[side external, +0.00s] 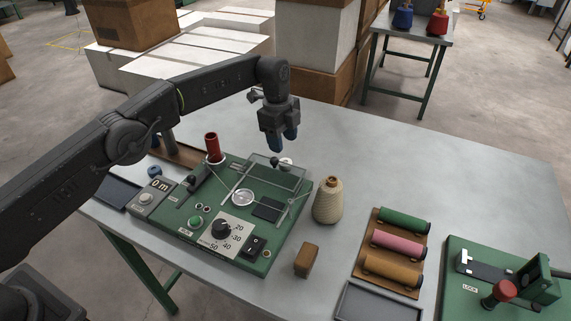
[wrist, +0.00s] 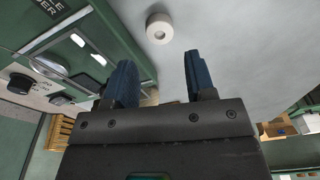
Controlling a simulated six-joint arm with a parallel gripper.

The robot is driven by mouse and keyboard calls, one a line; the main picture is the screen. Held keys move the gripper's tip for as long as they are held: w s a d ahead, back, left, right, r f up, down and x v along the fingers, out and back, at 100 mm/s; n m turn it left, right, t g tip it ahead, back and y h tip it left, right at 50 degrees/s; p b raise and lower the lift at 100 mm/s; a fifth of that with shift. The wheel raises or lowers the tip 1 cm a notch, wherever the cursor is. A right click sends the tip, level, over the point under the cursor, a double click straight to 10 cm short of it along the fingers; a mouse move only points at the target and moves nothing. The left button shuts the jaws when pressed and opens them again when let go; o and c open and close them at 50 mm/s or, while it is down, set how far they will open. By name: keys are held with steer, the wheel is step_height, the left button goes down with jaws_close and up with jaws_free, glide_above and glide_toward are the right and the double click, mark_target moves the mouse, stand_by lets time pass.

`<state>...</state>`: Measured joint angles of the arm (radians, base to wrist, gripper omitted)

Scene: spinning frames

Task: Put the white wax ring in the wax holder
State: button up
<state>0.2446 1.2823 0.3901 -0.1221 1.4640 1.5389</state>
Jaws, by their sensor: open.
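The white wax ring (wrist: 159,28) lies on the grey table in the wrist view, flat, with a small hole in its middle. In the side external view a small white piece of it (side external: 287,160) shows beside the far edge of the green machine. My gripper (side external: 282,140) is above that spot, pointing down, with its blue fingers apart and empty. In the wrist view the fingers (wrist: 160,62) stand apart, and the ring is beyond their tips, not between them. I cannot tell for certain which part of the green machine (side external: 181,233) is the wax holder.
A cream yarn cone (side external: 328,202) stands right of the machine, with a brown block (side external: 306,260) in front. A rack of coloured rolls (side external: 397,245) and another green device (side external: 505,285) are farther right. A red spool (side external: 213,147) stands upright at the machine's back left.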

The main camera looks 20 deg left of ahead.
mark_target(285, 161)
steer(key=f, duration=0.6)
steer(key=shift+s+d+f, duration=0.1)
steer(key=shift+d+f, duration=0.3)
steer(key=shift+c, duration=0.4)
steer(key=c, duration=0.7)
